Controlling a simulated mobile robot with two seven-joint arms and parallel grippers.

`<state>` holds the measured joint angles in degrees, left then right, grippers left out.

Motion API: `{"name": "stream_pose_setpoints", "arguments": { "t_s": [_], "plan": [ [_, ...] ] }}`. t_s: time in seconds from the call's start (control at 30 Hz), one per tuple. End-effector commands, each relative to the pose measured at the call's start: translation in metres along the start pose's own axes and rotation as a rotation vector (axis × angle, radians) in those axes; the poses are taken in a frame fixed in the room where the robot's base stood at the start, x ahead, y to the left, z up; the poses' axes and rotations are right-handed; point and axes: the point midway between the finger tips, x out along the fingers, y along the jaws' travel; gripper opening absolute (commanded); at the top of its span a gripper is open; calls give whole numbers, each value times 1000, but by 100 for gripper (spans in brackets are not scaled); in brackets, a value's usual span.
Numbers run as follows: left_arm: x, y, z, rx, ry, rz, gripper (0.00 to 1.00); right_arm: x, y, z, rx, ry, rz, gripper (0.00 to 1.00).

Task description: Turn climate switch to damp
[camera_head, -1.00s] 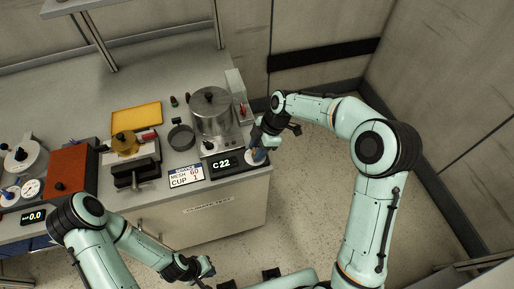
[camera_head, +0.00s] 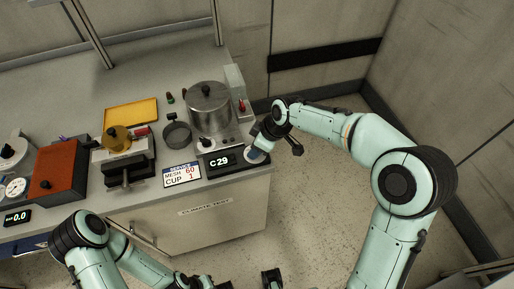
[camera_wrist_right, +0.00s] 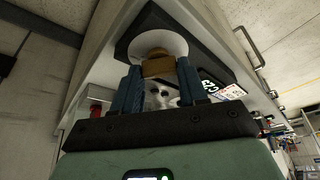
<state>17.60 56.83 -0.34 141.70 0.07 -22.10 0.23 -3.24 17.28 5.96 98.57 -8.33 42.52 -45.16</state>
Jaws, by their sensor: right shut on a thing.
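My right gripper (camera_head: 258,150) is at the front right corner of the bench, over a pale round dial (camera_head: 254,157) beside a display (camera_head: 218,162) reading "C 29". In the right wrist view, its two blue fingers (camera_wrist_right: 158,88) are shut on a tan knob (camera_wrist_right: 158,64) in the middle of a white disc (camera_wrist_right: 160,38) on a dark base. The marks around the disc are not readable, so I cannot tell the setting. My left gripper (camera_head: 190,281) is low at the bottom edge of the head view, partly cut off and away from the bench.
A steel pot with a lid (camera_head: 210,108) stands behind the display. The cabinet front reads "CLIMATE TEST" (camera_head: 204,206). Floor right of the bench is clear.

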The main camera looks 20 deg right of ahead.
Motion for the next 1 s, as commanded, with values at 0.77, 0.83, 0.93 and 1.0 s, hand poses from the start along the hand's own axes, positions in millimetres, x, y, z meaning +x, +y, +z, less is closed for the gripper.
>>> {"name": "stream_pose_setpoints", "arguments": {
  "t_s": [0.77,0.83,0.93,1.0],
  "plan": [
    [7,-3,1,-1,-3,-1,0,-1,0,0,120,1,49,12],
    [7,-3,1,-1,-3,-1,0,-1,0,0,119,1,49,52],
    [7,-3,1,-1,-3,-1,0,-1,0,0,119,1,49,68],
    [7,-3,1,-1,-3,-1,0,-1,0,0,118,0,49,68]
  ]
}}
